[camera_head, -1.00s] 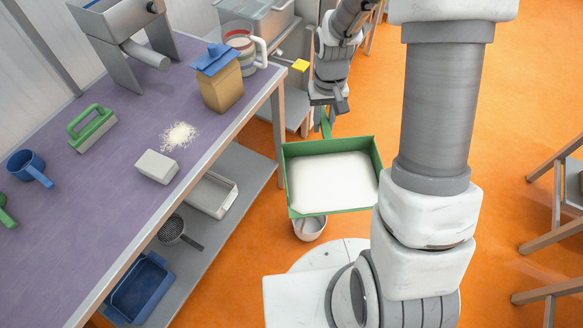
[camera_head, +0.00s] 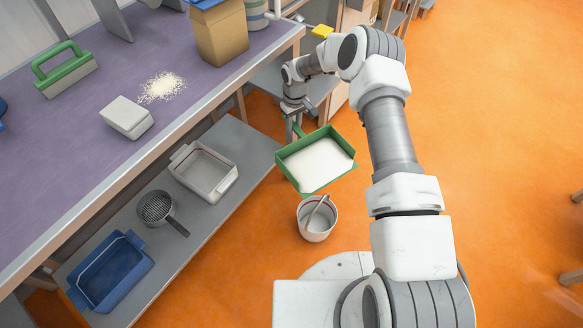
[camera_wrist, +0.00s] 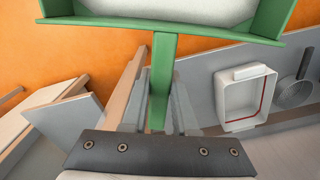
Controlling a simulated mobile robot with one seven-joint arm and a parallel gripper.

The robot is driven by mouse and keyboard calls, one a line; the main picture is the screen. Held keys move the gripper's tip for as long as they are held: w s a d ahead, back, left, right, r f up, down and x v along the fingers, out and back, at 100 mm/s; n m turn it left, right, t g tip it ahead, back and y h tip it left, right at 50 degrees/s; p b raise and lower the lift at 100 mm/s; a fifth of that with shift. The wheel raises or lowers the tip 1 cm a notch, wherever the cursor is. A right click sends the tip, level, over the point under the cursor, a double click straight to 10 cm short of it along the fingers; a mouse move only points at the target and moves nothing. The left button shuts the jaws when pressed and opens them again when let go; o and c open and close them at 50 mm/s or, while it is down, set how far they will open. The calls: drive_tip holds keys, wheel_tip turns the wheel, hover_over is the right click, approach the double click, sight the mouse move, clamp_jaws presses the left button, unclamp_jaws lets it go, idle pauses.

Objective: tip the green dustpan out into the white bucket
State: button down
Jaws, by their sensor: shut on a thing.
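The green dustpan (camera_head: 288,153) is held in the air beside the table, with white powder (camera_head: 318,165) lying in its pan. My gripper (camera_head: 297,130) is shut on its handle. In the wrist view the green handle (camera_wrist: 162,75) runs up from between the gripper's fingers (camera_wrist: 160,115) to the pan's edge. The white bucket (camera_head: 318,230) stands on the orange floor, just nearer my base than the pan in the head view. Something thin and grey leans inside the bucket. The bucket is not in the wrist view.
The purple table (camera_head: 70,155) holds a pile of pale powder (camera_head: 161,88), a white block (camera_head: 127,117), a green-handled brush (camera_head: 66,72) and a tan box (camera_head: 219,35). The lower shelf (camera_head: 215,225) holds a white tray (camera_head: 203,172), a strainer (camera_head: 157,208) and a blue tray (camera_head: 110,272).

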wheel_tip(320, 180, down, 20)
drive_tip(key=w+b, duration=0.2)
drive_tip(key=b, duration=0.5)
wheel_tip(320, 180, up, 6)
drive_tip(key=s+t+y+p, duration=0.1)
drive_tip(key=s+t, duration=0.1)
drive_tip(key=shift+d+n+t+y, duration=0.3)
drive_tip(key=shift+d+t+y, duration=0.05)
drive_tip(key=shift+t+y, duration=0.05)
drive_tip(key=shift+t+y, duration=0.7)
drive_tip(key=shift+t, duration=0.2)
drive_tip(key=shift+p+v, duration=1.15)
drive_tip(key=shift+v, duration=1)
drive_tip(key=shift+s+d+f, duration=0.1)
drive_tip(key=shift+s+d, duration=0.05)
drive_tip(key=shift+d, duration=0.05)
